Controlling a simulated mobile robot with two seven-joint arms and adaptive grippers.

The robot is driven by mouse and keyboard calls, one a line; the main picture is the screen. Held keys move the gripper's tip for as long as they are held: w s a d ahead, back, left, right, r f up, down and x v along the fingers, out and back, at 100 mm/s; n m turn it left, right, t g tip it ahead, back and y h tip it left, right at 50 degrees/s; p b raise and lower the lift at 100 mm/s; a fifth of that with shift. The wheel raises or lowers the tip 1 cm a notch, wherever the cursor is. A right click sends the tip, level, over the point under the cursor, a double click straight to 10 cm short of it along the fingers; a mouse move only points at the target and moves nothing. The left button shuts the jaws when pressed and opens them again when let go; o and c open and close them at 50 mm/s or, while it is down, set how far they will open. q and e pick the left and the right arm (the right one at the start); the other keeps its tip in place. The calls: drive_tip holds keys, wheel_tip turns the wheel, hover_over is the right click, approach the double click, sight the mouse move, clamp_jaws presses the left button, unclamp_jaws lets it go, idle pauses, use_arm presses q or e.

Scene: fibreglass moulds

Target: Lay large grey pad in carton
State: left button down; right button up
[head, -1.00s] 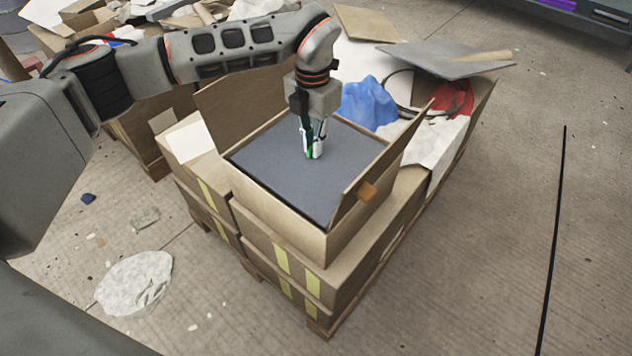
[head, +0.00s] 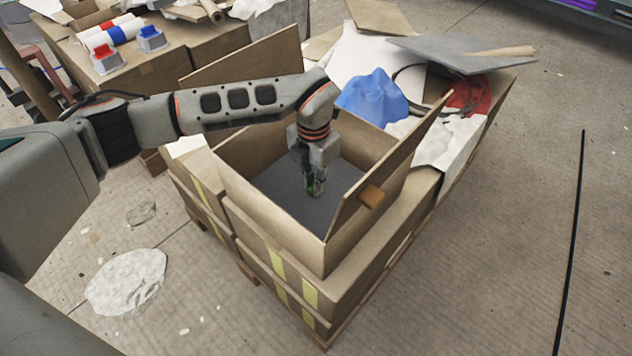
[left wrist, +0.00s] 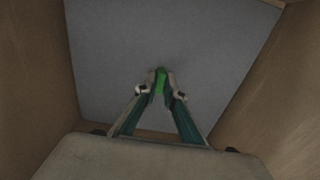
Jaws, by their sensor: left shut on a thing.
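The large grey pad (head: 285,190) lies flat and low inside the open carton (head: 285,238), below its rim. It also fills most of the left wrist view (left wrist: 200,50), with brown carton walls at both sides. My left gripper (head: 314,192) reaches down into the carton from above, over the middle of the pad. Its fingers (left wrist: 160,88) are closed together on something green at the pad's surface, which looks like a small grip on the pad. Parts of the pad's edges are hidden by the carton walls and my arm. My right gripper is not seen.
The carton's flaps stand up at the back (head: 245,68) and right (head: 390,165). It sits on stacked cartons (head: 270,262). Behind it are a blue crumpled cloth (head: 372,98), white sheets and a grey board (head: 450,52).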

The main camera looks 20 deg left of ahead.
use_arm(q)
drive_tip(key=shift+w+r, duration=0.1)
drive_tip(key=c, duration=2.1)
unclamp_jaws()
drive_tip(key=shift+c, duration=0.2)
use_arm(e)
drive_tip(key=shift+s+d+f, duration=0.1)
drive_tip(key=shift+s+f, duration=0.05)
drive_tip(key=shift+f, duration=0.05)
use_arm(q)
drive_tip(key=shift+r, duration=0.3)
wheel_tip(320, 180, up, 5)
drive_tip(key=shift+w+r+p, duration=0.1)
drive_tip(key=shift+w+p, duration=0.05)
drive_tip(key=shift+p, duration=0.9)
wheel_tip(320, 180, up, 6)
drive_tip(key=p, duration=0.2)
drive_tip(key=shift+s, duration=0.2)
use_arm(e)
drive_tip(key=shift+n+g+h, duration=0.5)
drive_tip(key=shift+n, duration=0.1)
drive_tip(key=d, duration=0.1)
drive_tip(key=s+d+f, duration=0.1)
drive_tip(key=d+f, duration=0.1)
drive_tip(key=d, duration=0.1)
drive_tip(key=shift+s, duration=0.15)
